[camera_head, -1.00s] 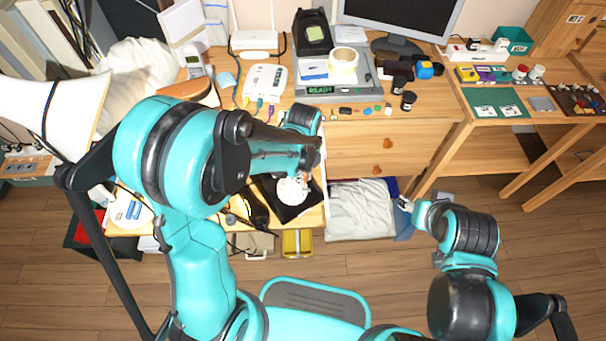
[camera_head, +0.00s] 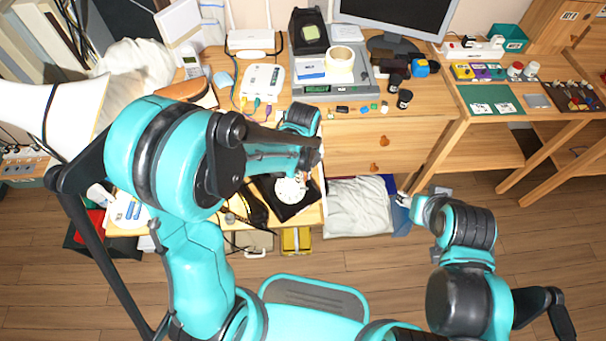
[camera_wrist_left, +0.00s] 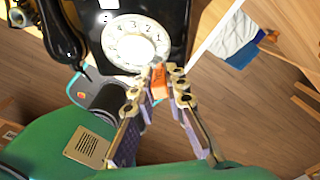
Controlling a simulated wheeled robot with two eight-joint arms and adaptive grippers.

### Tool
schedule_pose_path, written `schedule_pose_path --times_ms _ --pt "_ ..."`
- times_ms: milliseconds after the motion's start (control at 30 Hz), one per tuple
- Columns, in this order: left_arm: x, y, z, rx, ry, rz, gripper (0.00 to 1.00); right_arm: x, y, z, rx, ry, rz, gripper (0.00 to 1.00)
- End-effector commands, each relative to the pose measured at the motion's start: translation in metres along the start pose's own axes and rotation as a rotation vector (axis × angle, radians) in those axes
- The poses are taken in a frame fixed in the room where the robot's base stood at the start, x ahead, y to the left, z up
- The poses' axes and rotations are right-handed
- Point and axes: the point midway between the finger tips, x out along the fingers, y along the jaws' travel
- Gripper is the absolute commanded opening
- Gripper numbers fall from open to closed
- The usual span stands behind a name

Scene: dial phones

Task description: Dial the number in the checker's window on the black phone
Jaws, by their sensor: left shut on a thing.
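The black phone (camera_head: 290,209) sits on the lower wooden surface, with a round white dial (camera_head: 290,190). In the left wrist view the dial (camera_wrist_left: 138,45) shows its numbers around the rim, and the black handset (camera_wrist_left: 62,35) lies to its left. My left gripper (camera_wrist_left: 159,84) is shut on a small orange piece (camera_wrist_left: 159,78), whose tip is at the dial's lower right edge; I cannot tell if it touches. The grey checker (camera_head: 364,88) stands on the desk; its window (camera_head: 318,88) has greenish marks that I cannot read. My right gripper (camera_head: 404,200) is small and far from the phone.
A white router (camera_head: 262,82), a tape roll (camera_head: 341,60) and small dark jars (camera_head: 404,98) stand on the desk. A drawer with pale cloth (camera_head: 358,207) is open right of the phone. The floor (camera_head: 400,275) in front is mostly clear.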

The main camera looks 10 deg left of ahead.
Motion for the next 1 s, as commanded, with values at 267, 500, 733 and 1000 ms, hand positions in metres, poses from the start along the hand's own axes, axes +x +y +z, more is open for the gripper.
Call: schedule_pose_path --times_ms 267,500,733,1000 --pt "0.000 0.000 0.000 0.000 0.000 0.000 0.00 0.000 0.000 0.000 0.000 0.000 0.000 0.47" --pt "-0.002 0.000 -0.001 0.000 0.000 0.000 0.00 -0.001 0.000 -0.001 0.000 0.000 0.000 0.47" --pt "-0.025 0.002 -0.009 0.001 0.000 0.000 0.00 -0.016 0.000 -0.012 0.000 0.000 0.000 0.47" --pt "-0.056 0.005 -0.023 0.001 0.000 0.000 0.00 -0.037 0.000 -0.026 0.000 0.000 0.000 0.47"
